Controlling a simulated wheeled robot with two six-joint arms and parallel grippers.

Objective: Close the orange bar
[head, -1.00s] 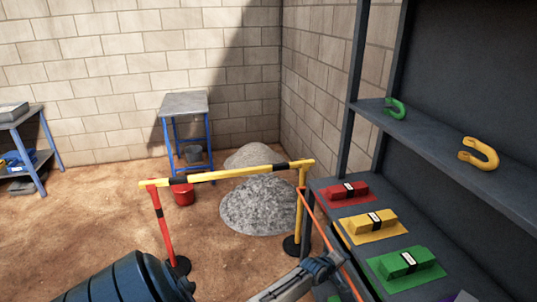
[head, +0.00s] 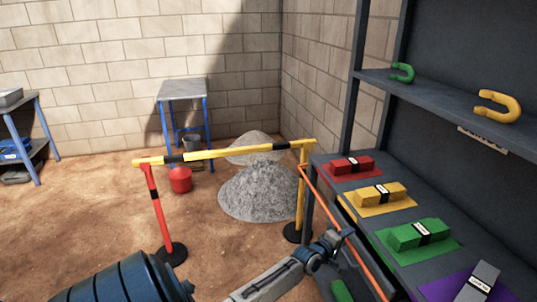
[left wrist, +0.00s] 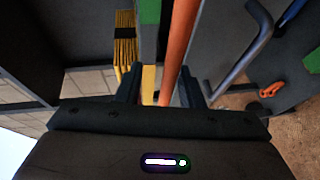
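The orange bar (head: 341,232) is a thin, long bar that slants along the front of the shelf unit at right, from beside the yellow post down to the bottom edge of the picture. My left gripper (head: 343,245) is at the bar, about halfway along its visible length. In the left wrist view the orange bar (left wrist: 179,45) runs between the two spread fingers of the gripper (left wrist: 160,88), closer to the right finger. I cannot tell if a finger touches it. My right gripper is not in view.
The shelf unit (head: 445,108) holds red (head: 350,165), yellow (head: 379,194) and green blocks (head: 415,234) on coloured mats. A yellow-black barrier (head: 225,154) on posts stands ahead, with a gravel pile (head: 258,192) behind it. Bare ground lies left.

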